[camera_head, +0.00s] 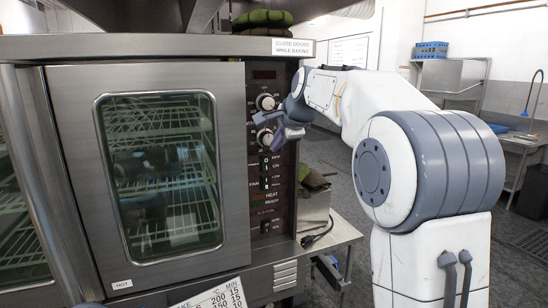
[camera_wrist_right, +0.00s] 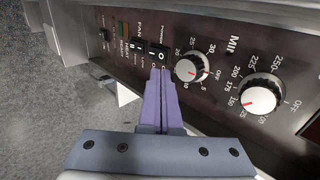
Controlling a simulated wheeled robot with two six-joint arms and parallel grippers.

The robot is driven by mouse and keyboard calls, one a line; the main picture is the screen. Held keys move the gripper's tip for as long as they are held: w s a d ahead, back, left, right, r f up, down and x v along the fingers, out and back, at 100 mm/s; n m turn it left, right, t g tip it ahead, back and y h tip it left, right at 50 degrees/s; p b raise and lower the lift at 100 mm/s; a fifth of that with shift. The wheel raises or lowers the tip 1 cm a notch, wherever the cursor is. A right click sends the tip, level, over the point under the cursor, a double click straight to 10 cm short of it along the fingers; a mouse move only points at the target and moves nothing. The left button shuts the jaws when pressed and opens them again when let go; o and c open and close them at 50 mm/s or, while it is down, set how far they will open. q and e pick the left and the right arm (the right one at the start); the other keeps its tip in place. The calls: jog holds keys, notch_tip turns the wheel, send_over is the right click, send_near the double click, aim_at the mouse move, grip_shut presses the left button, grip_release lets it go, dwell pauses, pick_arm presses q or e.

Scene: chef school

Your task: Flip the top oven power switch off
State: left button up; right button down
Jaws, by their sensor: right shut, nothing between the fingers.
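The oven's dark control panel (camera_head: 257,92) stands right of the glass door in the head view. Its top rocker switch, the power switch (camera_wrist_right: 157,53), is black with a white mark in the right wrist view. It also shows in the head view (camera_head: 265,162). I cannot tell which way it is tipped. My right gripper (camera_wrist_right: 161,74) is shut and empty, its purple fingertips close to the power switch. I cannot tell whether they touch it. My left gripper is not in view.
The upper knob (camera_head: 265,102) and lower knob (camera_wrist_right: 191,68) sit close to my right fingers. A second rocker switch (camera_wrist_right: 136,43) is beside the power switch. The oven door (camera_head: 70,180) is closed. A metal side table (camera_head: 338,232) stands at the right.

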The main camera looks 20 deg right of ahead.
jog(key=v, duration=0.6)
jog(key=shift+w+d+r, duration=0.25)
jog(key=shift+w+r, duration=0.1)
jog(key=shift+f, duration=0.1)
jog(key=s+a+f+n+g+y+b, duration=0.1)
jog(key=s+a+f+n+g, duration=0.1)
jog(key=s+a+f+n, duration=0.6)
jog(key=s+a+f+n+g+y+b, duration=0.1)
jog(key=s+a+f+n+g, duration=0.2)
jog(key=s+a+f, duration=0.55)
jog(key=s+a+f+n+g, duration=0.2)
jog(key=s+f+n, duration=0.4)
jog(key=s+f, duration=0.3)
jog(key=s+a+f+n+g+h+b, duration=0.1)
jog(key=s+a+f+n+g, duration=0.1)
jog(key=s+f+n, duration=0.5)
jog(key=s+f, duration=0.2)
jog(key=s, duration=0.3)
jog(key=shift+s+n+g+h, duration=0.15)
jog(key=shift+n+g+h, duration=0.15)
jog(key=shift+a, duration=0.15)
